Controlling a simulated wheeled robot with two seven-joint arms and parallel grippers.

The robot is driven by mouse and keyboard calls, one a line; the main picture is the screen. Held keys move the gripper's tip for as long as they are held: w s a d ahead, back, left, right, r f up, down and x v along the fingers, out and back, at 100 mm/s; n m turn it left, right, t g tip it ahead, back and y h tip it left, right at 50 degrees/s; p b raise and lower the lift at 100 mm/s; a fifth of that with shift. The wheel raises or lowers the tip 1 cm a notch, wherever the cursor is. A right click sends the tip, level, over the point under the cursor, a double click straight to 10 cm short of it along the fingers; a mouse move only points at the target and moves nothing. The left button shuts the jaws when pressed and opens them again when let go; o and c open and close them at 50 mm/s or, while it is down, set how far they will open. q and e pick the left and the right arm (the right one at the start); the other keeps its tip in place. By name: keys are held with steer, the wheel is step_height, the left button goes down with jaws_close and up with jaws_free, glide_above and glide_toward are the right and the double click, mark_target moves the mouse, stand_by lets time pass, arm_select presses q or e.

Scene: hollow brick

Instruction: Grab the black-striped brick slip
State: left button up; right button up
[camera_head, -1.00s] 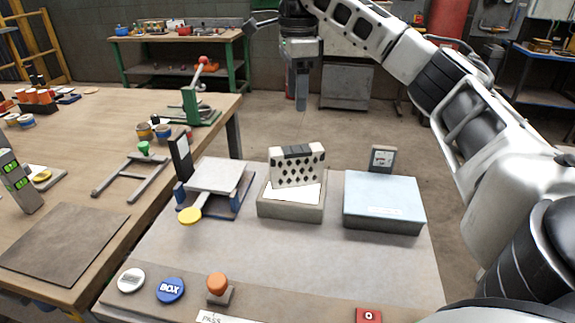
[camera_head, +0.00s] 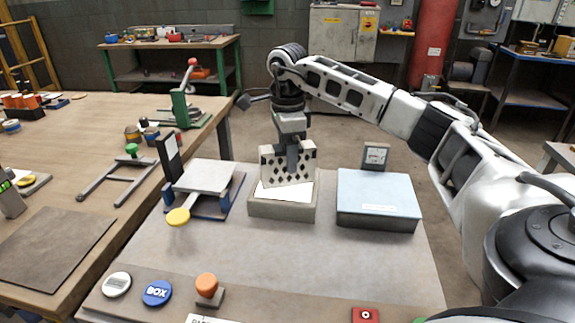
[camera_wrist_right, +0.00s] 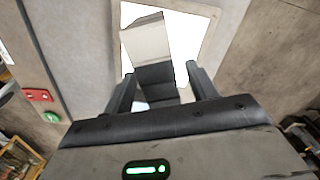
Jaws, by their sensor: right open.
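The black-striped brick slip (camera_head: 271,168) is a pale, flat piece with dark diamond-shaped holes. It stands upright in a grey, white-topped holder (camera_head: 281,210). My right gripper (camera_head: 293,166) points down at the slip's middle and covers the black stripe in the head view. In the right wrist view the slip (camera_wrist_right: 147,42) runs between the two fingers of the open gripper (camera_wrist_right: 160,82), with its black band between them. Whether a finger touches it I cannot tell. My left gripper is out of view.
A pale blue box (camera_head: 378,195) stands right of the holder, with a small gauge (camera_head: 376,156) behind it. A grey platform stand (camera_head: 206,173) with a yellow disc (camera_head: 178,217) is on the left. Buttons and an orange knob (camera_head: 206,284) line the front edge. Bare table lies between.

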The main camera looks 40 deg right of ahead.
steer(key=shift+f, duration=0.4)
steer(key=c, duration=1.2)
jaws_close()
steer(key=shift+r, duration=0.15)
